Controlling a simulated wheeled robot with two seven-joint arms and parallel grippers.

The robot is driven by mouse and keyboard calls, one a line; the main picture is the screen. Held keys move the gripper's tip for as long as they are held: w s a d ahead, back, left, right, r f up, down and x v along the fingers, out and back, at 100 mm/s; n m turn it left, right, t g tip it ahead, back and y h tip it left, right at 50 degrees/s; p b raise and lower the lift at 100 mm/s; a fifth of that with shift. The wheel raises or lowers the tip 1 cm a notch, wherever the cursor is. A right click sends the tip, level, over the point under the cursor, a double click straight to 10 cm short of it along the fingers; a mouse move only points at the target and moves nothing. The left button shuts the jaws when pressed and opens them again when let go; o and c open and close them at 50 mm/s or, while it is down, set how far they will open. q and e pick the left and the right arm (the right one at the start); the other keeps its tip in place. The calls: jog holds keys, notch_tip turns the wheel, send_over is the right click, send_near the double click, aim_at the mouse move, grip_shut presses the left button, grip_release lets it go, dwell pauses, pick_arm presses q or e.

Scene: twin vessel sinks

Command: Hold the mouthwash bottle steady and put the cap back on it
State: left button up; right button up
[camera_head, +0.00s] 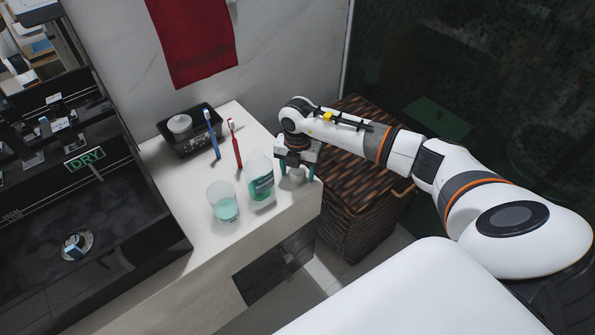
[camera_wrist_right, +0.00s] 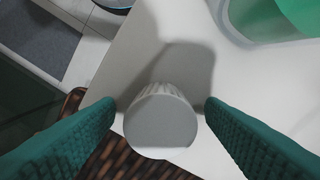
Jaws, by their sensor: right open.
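The mouthwash bottle (camera_head: 261,184), clear with green liquid and a label, stands on the white counter. No hand is on it, and its neck is too small to make out. The grey-white ribbed cap (camera_wrist_right: 160,119) sits near the counter's corner, right of the bottle; it also shows in the head view (camera_head: 297,177). My right gripper (camera_head: 296,173) points down over the cap, its teal fingers (camera_wrist_right: 161,104) open on either side with small gaps visible. My left gripper is out of view.
A glass (camera_head: 224,203) with green liquid stands left of the bottle. Blue (camera_head: 212,136) and red (camera_head: 235,146) toothbrushes and a black tray (camera_head: 188,143) are behind. A wicker hamper (camera_head: 350,218) stands beyond the counter edge. A green-filled clear item (camera_wrist_right: 265,22) is close in the wrist view.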

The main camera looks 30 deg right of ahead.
jog(key=shift+f, duration=0.1)
jog(key=c, duration=1)
notch_tip(320, 180, up, 10)
jog(key=shift+r+b, duration=0.1)
jog(key=shift+b, duration=0.4)
